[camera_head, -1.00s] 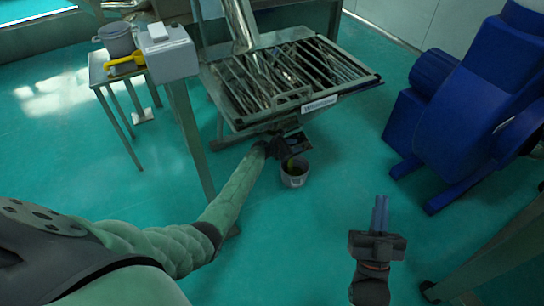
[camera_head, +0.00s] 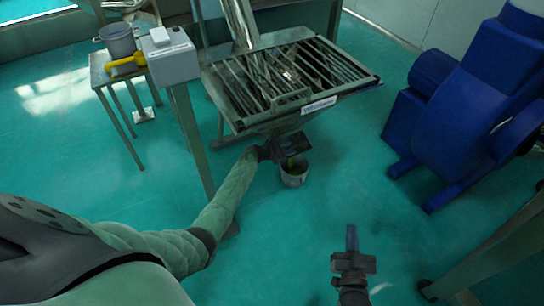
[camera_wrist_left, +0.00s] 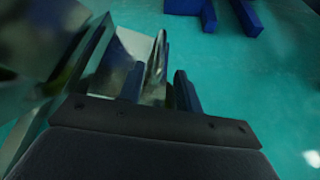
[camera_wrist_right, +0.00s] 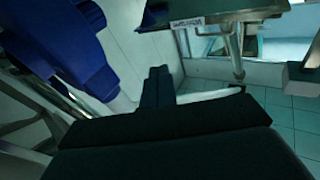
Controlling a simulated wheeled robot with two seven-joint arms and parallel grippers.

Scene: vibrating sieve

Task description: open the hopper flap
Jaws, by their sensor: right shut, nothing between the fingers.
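The sieve machine (camera_head: 329,102) stands at the top centre with a barred grate. My left gripper (camera_head: 289,149) is under its front edge, partly hidden and dark in the head view. In the left wrist view my left gripper (camera_wrist_left: 160,92) has its fingers apart, with a thin upright metal plate (camera_wrist_left: 158,58) between them. The plate looks nearer the left finger; I cannot tell if it touches, or surely that it is the hopper flap. My right gripper (camera_head: 352,240) is shut and empty over the floor, and shows shut in the right wrist view (camera_wrist_right: 157,82).
A small grey bucket (camera_head: 293,178) stands on the floor just below my left gripper. A blue machine (camera_head: 462,95) stands at the right. A small table with a pot (camera_head: 118,41) and a yellow scoop (camera_head: 125,66) is at the left. The middle floor is clear.

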